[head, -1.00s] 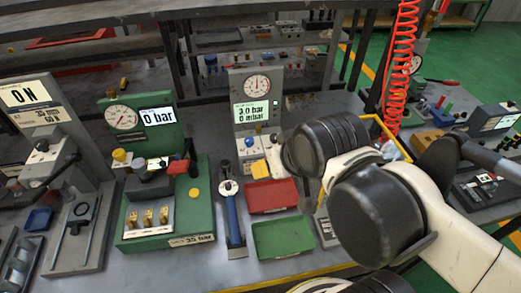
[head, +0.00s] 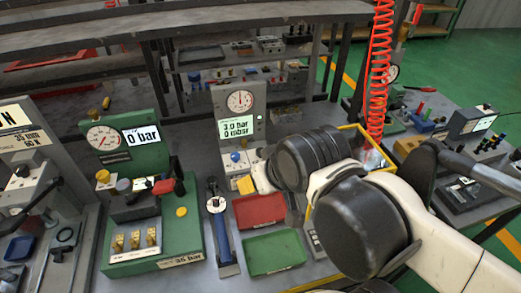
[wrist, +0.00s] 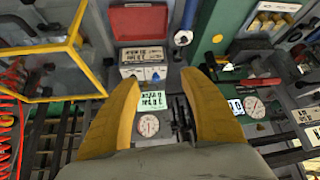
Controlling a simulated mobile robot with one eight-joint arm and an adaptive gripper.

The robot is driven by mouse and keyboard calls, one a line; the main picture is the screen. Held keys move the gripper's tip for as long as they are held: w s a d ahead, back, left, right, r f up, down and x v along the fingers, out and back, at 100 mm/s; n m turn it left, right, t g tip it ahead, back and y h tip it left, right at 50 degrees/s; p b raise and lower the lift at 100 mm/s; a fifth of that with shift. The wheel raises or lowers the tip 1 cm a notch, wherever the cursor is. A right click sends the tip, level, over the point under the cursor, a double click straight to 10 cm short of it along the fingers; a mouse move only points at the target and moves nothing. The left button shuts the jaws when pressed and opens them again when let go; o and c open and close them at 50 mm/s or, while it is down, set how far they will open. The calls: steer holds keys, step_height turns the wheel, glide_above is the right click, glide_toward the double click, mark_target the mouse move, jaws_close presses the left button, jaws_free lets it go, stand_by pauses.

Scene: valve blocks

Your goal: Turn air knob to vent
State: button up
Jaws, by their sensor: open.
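In the head view my arm hides most of the gripper.
A red tray (head: 259,209) and a green tray (head: 275,253) lie in front of the box. A blue-handled tool (head: 221,232) and a green gauge station (head: 125,143) stand to the left. A yellow-framed case (wrist: 44,53) is close beside one finger. A red coiled hose (head: 378,60) hangs at right.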

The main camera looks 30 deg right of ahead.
steer(key=w+d+n+g+p, duration=0.1)
steer(key=w+d+n+g, duration=0.2)
steer(key=w, duration=0.7)
steer(key=w+d+n+g, duration=0.1)
steer(key=w+d+g, duration=0.1)
steer(key=w+d, duration=0.5)
steer(key=w+f+b, duration=0.1)
steer(key=w+f, duration=0.1)
steer(key=f, duration=0.3)
steer(key=w+d+f+n+g+b, duration=0.1)
steer(key=w+f, duration=0.1)
steer(key=f, duration=0.4)
steer(key=w+d+f+g+b, duration=0.1)
steer(key=w+f, duration=0.2)
steer(key=f, duration=0.2)
steer(key=shift+d+f, duration=0.1)
steer(key=shift+f, duration=0.3)
jaws_close()
